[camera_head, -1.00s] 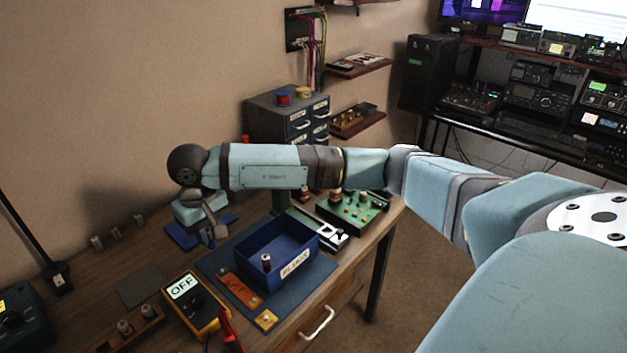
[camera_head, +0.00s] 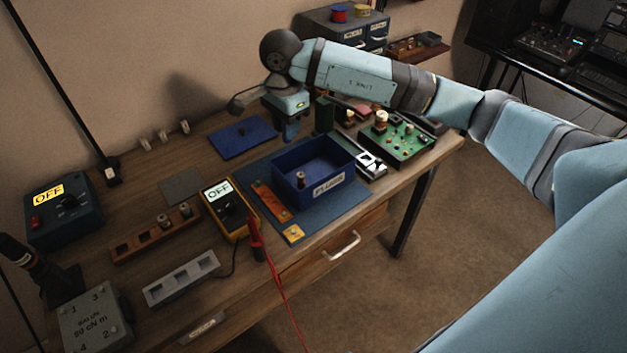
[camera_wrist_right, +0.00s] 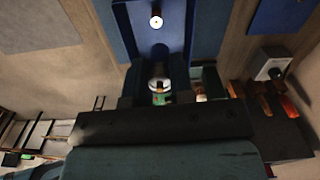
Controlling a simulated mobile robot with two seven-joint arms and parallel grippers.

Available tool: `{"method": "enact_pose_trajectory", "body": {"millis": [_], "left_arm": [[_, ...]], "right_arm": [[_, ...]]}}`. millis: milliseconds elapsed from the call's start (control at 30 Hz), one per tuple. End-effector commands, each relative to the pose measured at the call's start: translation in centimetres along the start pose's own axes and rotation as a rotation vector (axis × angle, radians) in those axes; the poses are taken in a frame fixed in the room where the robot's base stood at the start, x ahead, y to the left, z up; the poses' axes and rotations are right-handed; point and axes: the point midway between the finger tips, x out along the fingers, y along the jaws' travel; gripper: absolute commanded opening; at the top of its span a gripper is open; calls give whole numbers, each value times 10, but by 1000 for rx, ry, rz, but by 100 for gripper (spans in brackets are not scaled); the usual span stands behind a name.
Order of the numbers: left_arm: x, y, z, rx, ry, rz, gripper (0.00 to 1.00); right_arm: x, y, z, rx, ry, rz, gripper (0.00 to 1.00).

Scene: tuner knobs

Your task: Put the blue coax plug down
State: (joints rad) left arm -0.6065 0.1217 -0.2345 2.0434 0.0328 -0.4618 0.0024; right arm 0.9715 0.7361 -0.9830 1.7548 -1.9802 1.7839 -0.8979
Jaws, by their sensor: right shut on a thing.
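My right gripper (camera_head: 290,132) is over the bench, behind the blue bin and right of a flat blue plate. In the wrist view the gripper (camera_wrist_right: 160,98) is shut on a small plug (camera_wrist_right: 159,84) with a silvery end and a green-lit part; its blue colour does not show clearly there. The held plug is hidden in the head view. The blue bin (camera_head: 341,184) labelled for plugs has one plug (camera_head: 300,180) standing in it; that plug also shows in the wrist view (camera_wrist_right: 156,21). My left gripper is not in view.
The flat blue plate (camera_head: 242,138) lies left of the gripper. A green circuit board (camera_head: 405,146) stands right of the bin. A yellow meter (camera_head: 226,208), a wooden rack (camera_head: 150,238) and a grey slotted block (camera_head: 181,281) stand to the left. A grey mat (camera_head: 181,187) lies bare.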

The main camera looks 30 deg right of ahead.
Motion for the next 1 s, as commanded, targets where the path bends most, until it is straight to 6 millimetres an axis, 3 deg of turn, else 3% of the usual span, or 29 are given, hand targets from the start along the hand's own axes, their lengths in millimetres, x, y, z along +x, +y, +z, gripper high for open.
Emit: {"method": "enact_pose_trajectory", "body": {"millis": [1000], "left_arm": [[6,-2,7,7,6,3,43]], "right_arm": [[-23,7,-66,2464,2,-1,0]]}}
